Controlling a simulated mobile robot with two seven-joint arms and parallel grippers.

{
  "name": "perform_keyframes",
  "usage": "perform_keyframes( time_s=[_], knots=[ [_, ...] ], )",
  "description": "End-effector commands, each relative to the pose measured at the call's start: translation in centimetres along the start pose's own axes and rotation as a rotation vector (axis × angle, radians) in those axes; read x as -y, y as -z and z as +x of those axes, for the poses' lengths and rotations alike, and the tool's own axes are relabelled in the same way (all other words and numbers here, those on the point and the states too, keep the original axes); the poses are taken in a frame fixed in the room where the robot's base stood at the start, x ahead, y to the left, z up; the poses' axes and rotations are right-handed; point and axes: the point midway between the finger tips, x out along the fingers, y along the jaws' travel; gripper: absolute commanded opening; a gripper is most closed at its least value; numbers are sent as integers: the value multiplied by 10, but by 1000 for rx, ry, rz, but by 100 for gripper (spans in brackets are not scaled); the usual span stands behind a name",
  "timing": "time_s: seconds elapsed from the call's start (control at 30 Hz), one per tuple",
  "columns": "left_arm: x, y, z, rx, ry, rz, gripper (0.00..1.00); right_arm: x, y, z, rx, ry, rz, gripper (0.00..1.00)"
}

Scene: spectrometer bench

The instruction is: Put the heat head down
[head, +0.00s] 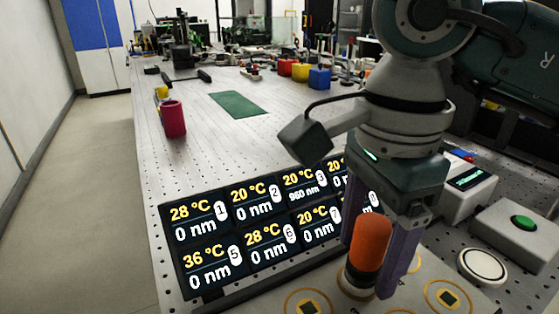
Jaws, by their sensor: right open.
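The heat head (370,243) has an orange rounded grip above a metal base. It stands upright at the lower right in the head view, its base at a spot on the pale sample plate (420,301). My right gripper (384,262) points down at it with open purple fingers. One finger is behind its left side and the other is to its right; I cannot tell whether either touches it. My left gripper is not in view.
A dark display panel (203,250) with temperature and nm readings stands left of the plate. A green-button box (522,222) and a white round disc (482,265) are at the right. A red cup (173,119) and green mat (238,105) lie farther back, with bare bench between.

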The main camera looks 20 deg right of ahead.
Motion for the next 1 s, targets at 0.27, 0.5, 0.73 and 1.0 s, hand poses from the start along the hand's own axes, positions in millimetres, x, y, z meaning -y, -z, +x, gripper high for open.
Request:
perform_keyframes(
  time_s=[0.27,0.5,0.73,1.0],
  knots=[
    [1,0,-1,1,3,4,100,2,0,-63,1,9,-2,75],
    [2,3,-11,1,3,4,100,1,1,-104,-2,6,0,75],
    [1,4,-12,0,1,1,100,0,0,-112,-1,1,-1,75],
    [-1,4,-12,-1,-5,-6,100,-2,-5,-110,22,-4,-6,75]
  ],
)
